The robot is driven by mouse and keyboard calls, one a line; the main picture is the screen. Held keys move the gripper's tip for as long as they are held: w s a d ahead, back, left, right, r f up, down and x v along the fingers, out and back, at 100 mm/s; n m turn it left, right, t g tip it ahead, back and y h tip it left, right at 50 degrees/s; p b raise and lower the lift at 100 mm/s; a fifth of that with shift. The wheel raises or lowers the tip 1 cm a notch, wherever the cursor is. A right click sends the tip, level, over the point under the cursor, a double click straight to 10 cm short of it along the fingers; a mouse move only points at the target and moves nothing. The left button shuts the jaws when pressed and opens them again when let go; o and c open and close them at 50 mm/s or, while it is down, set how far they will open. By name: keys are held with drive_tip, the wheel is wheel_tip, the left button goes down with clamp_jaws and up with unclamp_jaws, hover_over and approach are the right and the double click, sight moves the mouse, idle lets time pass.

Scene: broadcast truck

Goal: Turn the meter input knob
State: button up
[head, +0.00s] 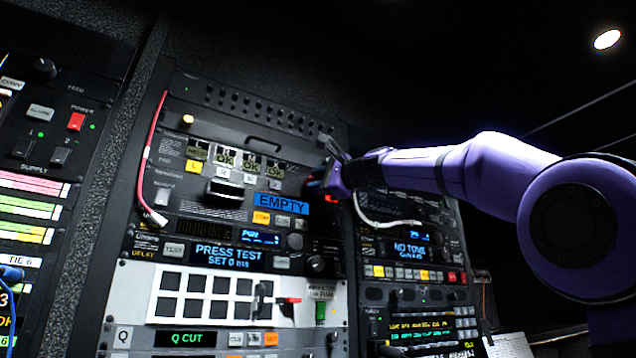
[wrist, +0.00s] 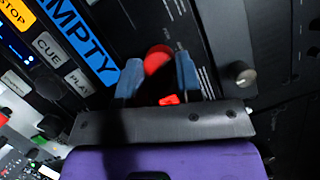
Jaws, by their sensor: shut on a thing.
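A small red lit part (wrist: 169,100) shows between the fingers, nearer the palm. No label naming the knob is readable. The knob is mostly hidden by the gripper in the head view.
The "EMPTY" display (head: 281,204) and the CUE button (wrist: 47,48) lie close by the gripper. A red cable (head: 149,150) hangs at the rack's left; a white cable (head: 385,222) loops below my arm. A silver round fitting (wrist: 240,74) sits right of the fingers.

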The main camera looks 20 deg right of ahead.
drive_tip(key=n+g, duration=0.1)
drive_tip(key=n, duration=0.4)
drive_tip(key=shift+r+n+g+h, duration=0.15)
drive_tip(key=shift+n+g+h, duration=0.15)
drive_tip(key=shift+g, duration=0.1)
idle(0.3)
drive_tip(key=o, duration=0.9)
drive_tip(key=shift+o, duration=0.2)
drive_tip(key=shift+d, duration=0.1)
drive_tip(key=v, duration=1)
drive_tip(key=shift+s+d, duration=0.2)
drive_tip(key=shift+s, duration=0.1)
